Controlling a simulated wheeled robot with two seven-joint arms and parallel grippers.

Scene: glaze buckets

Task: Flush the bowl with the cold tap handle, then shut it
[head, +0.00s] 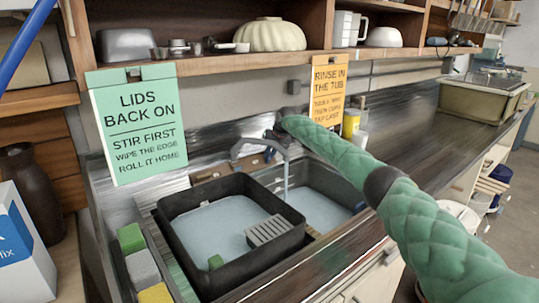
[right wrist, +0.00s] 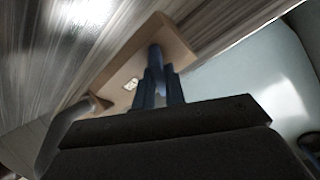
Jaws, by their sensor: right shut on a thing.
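The metal tap spout (head: 255,143) arches over the double sink, and a thin stream of water (head: 286,180) falls from it just behind the black tub's right side, toward the right-hand sink bowl (head: 325,208). That bowl holds pale water. My right gripper (head: 274,132) is at the tap's base, small and partly hidden by its arm. In the right wrist view its fingers (right wrist: 160,88) are shut around a dark upright tap handle (right wrist: 155,56) on a tan plate (right wrist: 178,45). Whether this is the cold handle cannot be told. My left gripper is not in view.
A black tub (head: 172,232) of pale water with a grey grate (head: 269,231) stands over the left part of the sink. Coloured sponges (head: 142,265) lie in a tray at left. Green (head: 138,125) and orange (head: 327,90) signs hang from the shelf. The counter at right is mostly clear.

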